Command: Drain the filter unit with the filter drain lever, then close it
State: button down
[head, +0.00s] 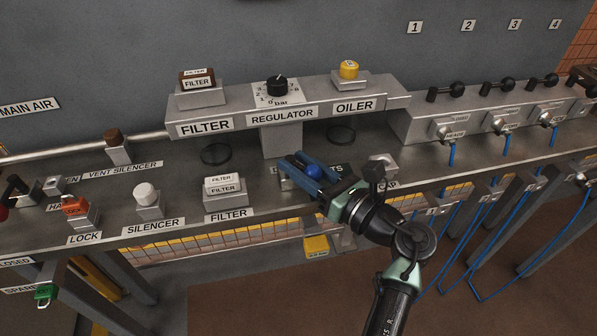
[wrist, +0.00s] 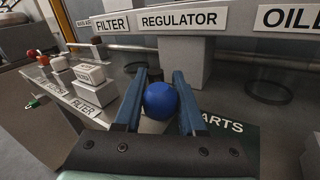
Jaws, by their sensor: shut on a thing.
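The filter unit is the left part of the grey bar, with a FILTER sign (head: 204,128) on its front and a brown-topped block (head: 197,79) on top. A dark ring (head: 216,154) shows below it. My gripper (head: 294,160) is over the bench in front of the regulator, with its blue fingers shut on a blue ball (wrist: 161,100). The ball (head: 314,171) sits between the fingers; whether anything is attached beneath it is hidden. I cannot make out a filter drain lever in either view.
A white-capped block labelled FILTER (head: 224,190) stands left of my gripper. A dark plate ending in "ARTS" (wrist: 225,125) lies under the gripper. The regulator knob (head: 277,86) and oiler cap (head: 349,70) are above. Valves with blue hoses (head: 452,155) are at right.

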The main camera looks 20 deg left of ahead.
jog(key=shift+w+d+f+n+g+y+b, duration=0.15)
jog(key=shift+n+g+b, duration=0.35)
jog(key=shift+b, duration=0.5)
jog(key=shift+w+d+r+n+g+y+b, duration=0.1)
jog(key=shift+w+n+g+y+b, duration=0.2)
jog(key=shift+g+b, duration=0.55)
jog(key=shift+w+d+f+n+g+y+b, duration=0.15)
jog(key=shift+n+g+b, duration=0.3)
jog(key=shift+b, duration=0.7)
jog(key=shift+w+a+r+n+g+b, duration=0.15)
jog(key=shift+n+g+b, duration=0.55)
jog(key=shift+b, duration=0.7)
jog(key=shift+a+r+n+g+b, duration=0.1)
jog(key=shift+n+g+b, duration=0.25)
jog(key=shift+g+b, duration=0.85)
jog(key=c, duration=0.5)
grip_release()
jog(key=shift+w+f, duration=0.1)
jog(key=shift+f, duration=0.05)
jog(key=d, duration=1.3)
jog(key=shift+s, duration=0.2)
